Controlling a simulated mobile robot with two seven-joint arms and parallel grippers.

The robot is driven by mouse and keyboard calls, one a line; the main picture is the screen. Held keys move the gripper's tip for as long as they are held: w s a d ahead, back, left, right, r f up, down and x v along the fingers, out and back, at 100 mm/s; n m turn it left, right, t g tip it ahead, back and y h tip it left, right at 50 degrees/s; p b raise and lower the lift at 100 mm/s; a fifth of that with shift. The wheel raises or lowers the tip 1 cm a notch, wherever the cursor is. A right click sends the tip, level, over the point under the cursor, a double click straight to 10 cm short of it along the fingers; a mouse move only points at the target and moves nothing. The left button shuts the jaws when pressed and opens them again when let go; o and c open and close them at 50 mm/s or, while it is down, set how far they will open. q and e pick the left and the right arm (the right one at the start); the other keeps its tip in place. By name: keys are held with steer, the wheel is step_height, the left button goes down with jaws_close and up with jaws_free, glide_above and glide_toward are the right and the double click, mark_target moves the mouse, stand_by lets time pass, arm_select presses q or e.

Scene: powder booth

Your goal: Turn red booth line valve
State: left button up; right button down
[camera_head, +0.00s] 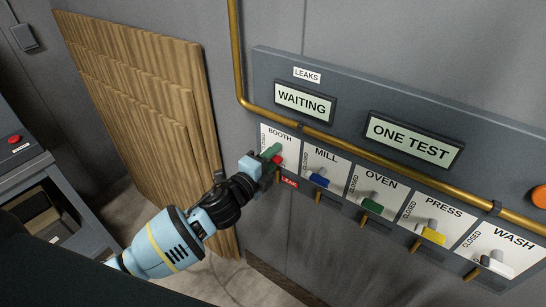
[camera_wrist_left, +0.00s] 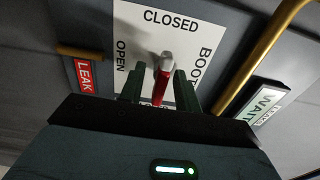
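The red booth line valve handle (camera_head: 277,160) sits on the white BOOTH plate (camera_head: 269,132), leftmost on the wall panel. In the left wrist view the red handle (camera_wrist_left: 162,88) has a grey hub; its red end points away from the word CLOSED, with OPEN printed to the left. My left gripper (camera_head: 270,161) is at this valve. In the left wrist view its two green fingers (camera_wrist_left: 159,88) stand on either side of the handle, with a visible gap, so it looks open around it. The handle's lower end is partly hidden. My right gripper is not in view.
Blue (camera_head: 319,180), green (camera_head: 371,205), yellow (camera_head: 433,236) and white (camera_head: 496,264) valve handles follow to the right. A red LEAK tag (camera_head: 289,182) is under the booth plate. A brass pipe (camera_head: 350,145) runs above the plates. Wooden boards (camera_head: 150,100) lean at left.

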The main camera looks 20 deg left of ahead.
arm_select(q)
steer(key=v, duration=0.8)
steer(key=shift+b, duration=0.35)
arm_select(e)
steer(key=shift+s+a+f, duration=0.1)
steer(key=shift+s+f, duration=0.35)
arm_select(q)
steer(key=shift+w, duration=0.1)
steer(key=s+a+f+n+g+y, duration=0.1)
steer(key=s+f+n+g, duration=0.3)
steer(key=s+f+n, duration=0.6)
steer(key=s+a+f+n+g+y, duration=0.1)
steer(key=s+f+n+g+y, duration=0.2)
steer(key=s+f+n, duration=0.7)
steer(key=s+f, duration=0.7)
steer(key=shift+a+f+g, duration=0.3)
steer(key=shift+a+g, duration=0.05)
steer(key=shift+g, duration=0.05)
